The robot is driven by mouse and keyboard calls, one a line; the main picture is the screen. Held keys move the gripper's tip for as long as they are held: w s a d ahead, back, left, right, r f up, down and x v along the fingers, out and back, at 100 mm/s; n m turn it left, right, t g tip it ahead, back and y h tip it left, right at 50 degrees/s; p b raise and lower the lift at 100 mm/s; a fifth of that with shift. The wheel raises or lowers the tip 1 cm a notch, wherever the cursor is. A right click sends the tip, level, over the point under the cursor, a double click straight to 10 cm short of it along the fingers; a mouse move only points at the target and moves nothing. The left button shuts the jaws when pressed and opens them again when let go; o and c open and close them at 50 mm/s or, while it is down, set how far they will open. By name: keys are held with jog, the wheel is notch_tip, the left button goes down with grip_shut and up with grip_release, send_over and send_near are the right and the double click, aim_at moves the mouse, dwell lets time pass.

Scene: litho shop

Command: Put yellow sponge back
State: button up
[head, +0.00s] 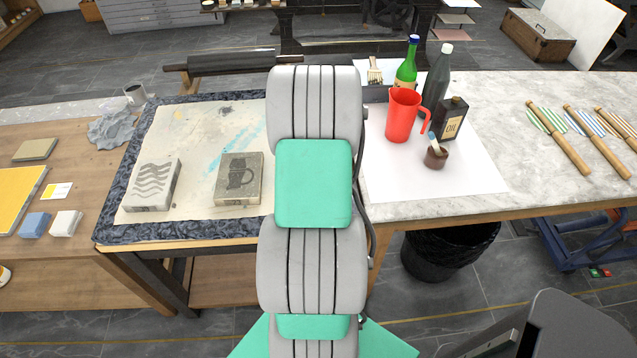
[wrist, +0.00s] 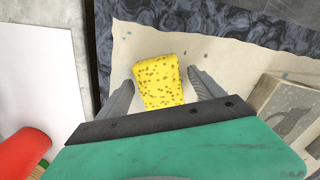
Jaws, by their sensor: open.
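The yellow sponge (wrist: 158,80), dotted with dark pores, lies on the cream sheet (wrist: 225,62) in the wrist view. My gripper (wrist: 161,78) is open, with one finger on each side of the sponge. The near part of the sponge is hidden behind the gripper body, and I cannot tell whether the fingers touch it. In the head view my arm hides the sponge and gripper. On the left wooden table, a small card with a yellow patch (head: 57,190) lies behind a blue block (head: 35,225) and a white block (head: 66,223).
Two printing stones, one with waves (head: 151,185) and one with a jug (head: 238,180), lie on the cream sheet. A red pitcher (head: 402,117), bottles and an oil can (head: 450,119) stand to the right. A grey cloth (head: 112,128) lies at the left table's edge.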

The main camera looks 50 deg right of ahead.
notch_tip(320, 180, up, 12)
jog(key=b, duration=0.1)
jog(key=w+a+r+n+t, duration=0.1)
jog(key=w+a+r+n, duration=0.2)
jog(key=a, duration=0.7)
jog(key=w+a+r+t, duration=0.15)
jog(key=w+a, duration=0.35)
jog(key=a, duration=0.6)
jog(key=s+a+n, duration=0.1)
jog(key=s+a, duration=0.1)
jog(key=a, duration=0.5)
jog(key=s+a+n, duration=0.1)
jog(key=s+a, duration=0.2)
jog(key=a, duration=0.5)
jog(key=shift+a+r+t, duration=0.25)
jog(key=shift+t, duration=0.2)
